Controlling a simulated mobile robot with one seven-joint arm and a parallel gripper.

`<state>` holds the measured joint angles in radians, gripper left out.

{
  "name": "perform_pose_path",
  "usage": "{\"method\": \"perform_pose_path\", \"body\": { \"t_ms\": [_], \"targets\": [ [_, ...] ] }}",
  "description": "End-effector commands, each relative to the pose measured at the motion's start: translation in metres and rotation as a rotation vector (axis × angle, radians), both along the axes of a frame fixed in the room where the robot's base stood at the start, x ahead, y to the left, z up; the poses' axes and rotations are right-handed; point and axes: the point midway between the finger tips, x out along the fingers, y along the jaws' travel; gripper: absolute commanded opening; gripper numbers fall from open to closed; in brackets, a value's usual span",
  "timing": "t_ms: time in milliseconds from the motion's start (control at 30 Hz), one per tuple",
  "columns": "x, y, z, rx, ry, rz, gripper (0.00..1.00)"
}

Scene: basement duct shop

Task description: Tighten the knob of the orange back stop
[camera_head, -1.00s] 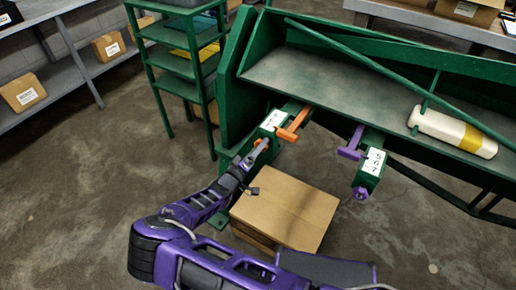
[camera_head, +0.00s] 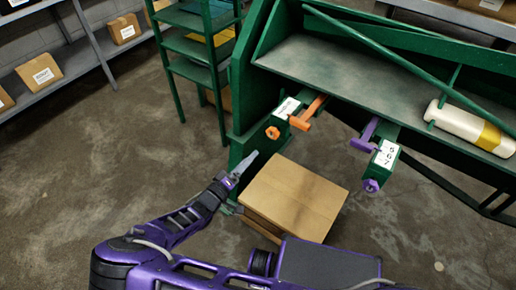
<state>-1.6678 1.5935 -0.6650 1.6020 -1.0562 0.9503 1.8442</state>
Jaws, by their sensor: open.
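The orange back stop (camera_head: 308,115) sits on a green arm at the front of the green machine, near its left end. Its orange knob (camera_head: 272,132) is on the end face of that arm, below a white label (camera_head: 288,108). My gripper (camera_head: 247,160) is below and left of the orange knob, apart from it. It is open with nothing seen in it; the jaws are small and seen edge-on. A purple back stop (camera_head: 365,134) with a purple knob (camera_head: 371,185) is on the arm to the right.
A cardboard box (camera_head: 296,197) stands on the floor right of my gripper, below the stops. A white bottle with a yellow band (camera_head: 468,128) lies on the machine's bed. A green shelf rack (camera_head: 197,48) stands behind on the left. The floor left of my arm is clear.

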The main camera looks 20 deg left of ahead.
Motion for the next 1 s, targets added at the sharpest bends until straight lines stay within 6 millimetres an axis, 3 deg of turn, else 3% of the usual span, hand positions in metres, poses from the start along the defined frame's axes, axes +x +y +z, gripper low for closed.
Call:
{"method": "perform_pose_path", "body": {
  "t_ms": [100, 300, 867, 1000],
  "targets": [
    [-0.020, 0.008, 0.000, 0.001, 0.001, 0.002, 0.87],
    [-0.036, 0.012, 0.000, 0.001, 0.000, 0.000, 0.87],
    [-0.038, 0.013, 0.000, 0.001, 0.000, 0.000, 0.87],
    [-0.034, 0.014, 0.008, 0.047, 0.009, -0.024, 0.87]
  ]
}}
